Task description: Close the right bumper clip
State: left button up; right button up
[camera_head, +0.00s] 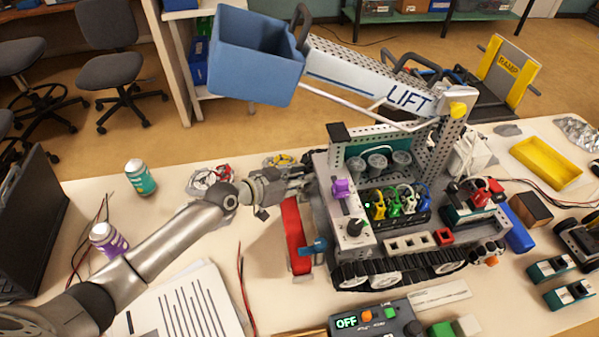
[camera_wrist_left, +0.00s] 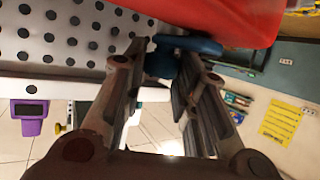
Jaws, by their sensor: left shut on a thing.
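The tracked robot model (camera_head: 385,225) stands on the table with a red bumper (camera_head: 296,235) at its left end. The bumper also fills the upper right of the left wrist view (camera_wrist_left: 225,18). One blue bumper clip (camera_head: 314,246) shows at the bumper's near end. My left gripper (camera_head: 304,184) is at the bumper's far end, beside the chassis. In the left wrist view it is shut on a blue clip (camera_wrist_left: 188,45), next to the red bumper and a perforated grey plate (camera_wrist_left: 70,35). The fingers partly hide this clip. My right gripper is not in view.
The model's lift arm (camera_head: 370,80) with a blue bucket (camera_head: 255,60) rises above and behind my left gripper. A control box (camera_head: 375,320) sits in front. Cans (camera_head: 140,178) and a laptop (camera_head: 25,215) stand to the left. Papers (camera_head: 185,305) lie at the near left.

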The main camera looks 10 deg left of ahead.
pick_arm(q)
jog(key=shift+s+f, duration=0.2)
jog(key=shift+f, duration=0.15)
jog(key=o, duration=1)
jog(key=shift+w+r, duration=0.1)
jog(key=shift+r, duration=0.05)
jog(key=v, duration=1.2)
